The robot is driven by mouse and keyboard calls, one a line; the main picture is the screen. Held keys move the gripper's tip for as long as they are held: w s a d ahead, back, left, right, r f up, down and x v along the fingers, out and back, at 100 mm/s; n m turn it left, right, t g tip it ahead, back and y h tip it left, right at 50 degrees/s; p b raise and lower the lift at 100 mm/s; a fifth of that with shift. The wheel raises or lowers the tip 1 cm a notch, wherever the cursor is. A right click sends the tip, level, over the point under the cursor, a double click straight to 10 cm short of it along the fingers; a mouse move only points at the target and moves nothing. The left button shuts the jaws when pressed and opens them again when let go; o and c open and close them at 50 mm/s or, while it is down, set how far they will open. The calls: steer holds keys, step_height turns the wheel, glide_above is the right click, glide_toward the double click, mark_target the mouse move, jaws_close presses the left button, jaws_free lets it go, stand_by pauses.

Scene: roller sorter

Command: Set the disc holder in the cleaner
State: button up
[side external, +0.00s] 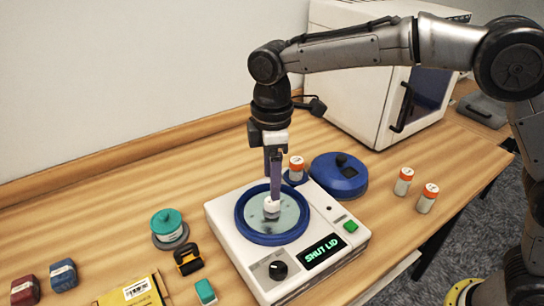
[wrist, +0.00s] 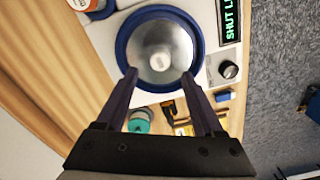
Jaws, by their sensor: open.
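The cleaner (side external: 226,219) is a white box with a blue-rimmed round bowl, and its green display reads "SHUT LID". What looks like the disc holder, a pale round piece with a white knob (side external: 271,205), sits inside the bowl; it also shows in the wrist view (wrist: 160,60). My gripper (side external: 272,190) points down over the bowl, with its fingertips close to the knob. In the wrist view its two fingers (wrist: 160,76) are apart with nothing between them. Whether a finger touches the knob is unclear.
A blue lid (side external: 336,181) with a black knob lies behind the cleaner. Orange-capped jars (side external: 404,181) stand on the right and behind. A teal round item (side external: 168,228), a black-and-yellow item (side external: 188,259) and small boxes lie left. A white cabinet (side external: 350,95) stands behind.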

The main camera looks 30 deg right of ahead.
step_height(320, 180, up, 5)
steer(key=s+d+r+m+t, duration=0.2)
steer(key=s+d+r+m, duration=0.1)
steer(key=s+d, duration=0.4)
steer(key=s+d+r+m+t, duration=0.1)
steer(key=s+d+r+m, duration=0.25)
steer(key=d, duration=0.45)
steer(key=s+d+f+m+t, duration=0.1)
steer(key=s+d+f+m, duration=0.2)
steer(key=s, duration=0.4)
steer(key=s+d+f+m+t, duration=0.1)
steer(key=s+d+f+m, duration=0.3)
steer(key=s, duration=0.3)
steer(key=shift+s+d+f+t, duration=0.2)
steer(key=shift+s+d+t, duration=0.05)
steer(key=shift+s+t, duration=0.05)
